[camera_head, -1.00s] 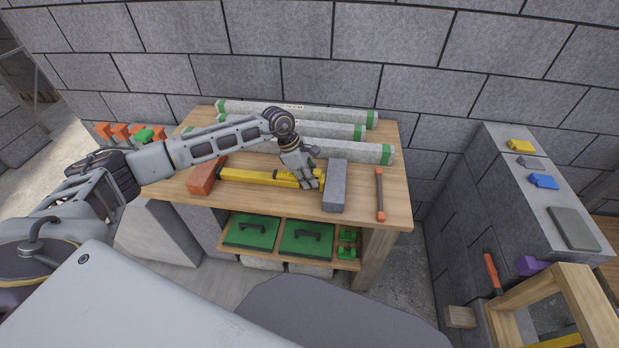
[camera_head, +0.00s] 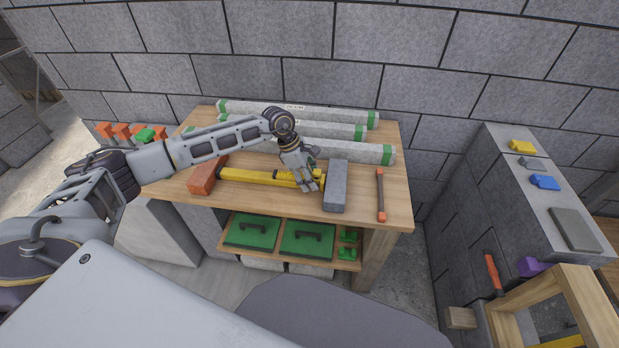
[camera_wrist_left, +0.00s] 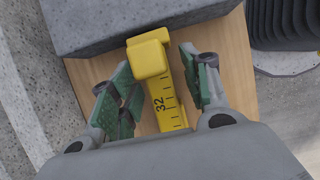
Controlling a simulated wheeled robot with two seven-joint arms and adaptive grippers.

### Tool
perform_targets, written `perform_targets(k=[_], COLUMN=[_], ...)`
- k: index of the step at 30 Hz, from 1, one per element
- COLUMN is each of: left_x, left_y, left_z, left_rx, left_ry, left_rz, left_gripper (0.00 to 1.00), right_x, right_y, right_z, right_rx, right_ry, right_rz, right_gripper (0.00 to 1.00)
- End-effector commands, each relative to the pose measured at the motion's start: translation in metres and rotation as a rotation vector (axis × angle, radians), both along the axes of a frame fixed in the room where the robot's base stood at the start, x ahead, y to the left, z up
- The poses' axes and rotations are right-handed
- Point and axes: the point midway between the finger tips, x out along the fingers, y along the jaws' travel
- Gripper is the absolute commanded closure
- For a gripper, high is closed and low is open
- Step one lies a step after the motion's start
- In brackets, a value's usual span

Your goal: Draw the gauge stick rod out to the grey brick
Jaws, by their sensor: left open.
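The yellow gauge stick (camera_head: 250,176) lies on the wooden workbench between an orange-red brick (camera_head: 208,176) on the left and the grey brick (camera_head: 336,186) on the right. In the left wrist view its rod (camera_wrist_left: 168,112) shows scale marks and the number 32, and it ends in a yellow block (camera_wrist_left: 149,56) at the grey brick (camera_wrist_left: 120,20). Whether they touch I cannot tell for sure. My left gripper (camera_head: 309,186) is low over this end. In the wrist view its green-padded fingers (camera_wrist_left: 160,92) stand apart, one on each side of the rod. My right gripper is out of view.
White rolls with green ends (camera_head: 345,150) lie along the back of the workbench (camera_head: 285,203). A dark bar with orange ends (camera_head: 380,194) lies right of the grey brick. A grey block stand (camera_head: 520,195) is at the right.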

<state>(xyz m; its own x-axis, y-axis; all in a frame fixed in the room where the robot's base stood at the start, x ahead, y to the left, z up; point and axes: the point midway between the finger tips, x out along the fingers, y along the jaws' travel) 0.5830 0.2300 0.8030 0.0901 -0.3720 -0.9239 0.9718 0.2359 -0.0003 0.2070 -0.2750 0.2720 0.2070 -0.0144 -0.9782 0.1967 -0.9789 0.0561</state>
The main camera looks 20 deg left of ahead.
Motion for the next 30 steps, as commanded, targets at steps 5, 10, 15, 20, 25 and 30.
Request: perform_targets(k=[5, 10, 15, 20, 25, 30], left_x=[0.000, -0.001, -0.003, -0.005, -0.008, -0.010], left_y=[0.002, 0.008, 0.017, 0.026, 0.035, 0.042], left_z=[0.006, 0.020, 0.042, 0.063, 0.086, 0.102], left_rx=[0.000, 0.000, 0.000, 0.000, 0.001, 0.000], left_ry=[-0.001, -0.002, -0.004, -0.002, -0.002, -0.001], left_rz=[0.000, 0.001, 0.001, 0.001, 0.001, 0.001], left_gripper=[0.53, 0.53, 0.53, 0.53, 0.53, 0.53], right_x=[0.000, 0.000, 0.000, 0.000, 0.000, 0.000], right_y=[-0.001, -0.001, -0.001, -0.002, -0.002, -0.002], right_z=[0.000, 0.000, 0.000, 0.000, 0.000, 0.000], right_rx=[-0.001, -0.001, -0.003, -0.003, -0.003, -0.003], right_ry=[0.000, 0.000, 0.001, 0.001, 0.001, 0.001], right_rz=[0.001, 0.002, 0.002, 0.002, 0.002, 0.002], right_gripper=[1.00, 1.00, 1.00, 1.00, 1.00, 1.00])
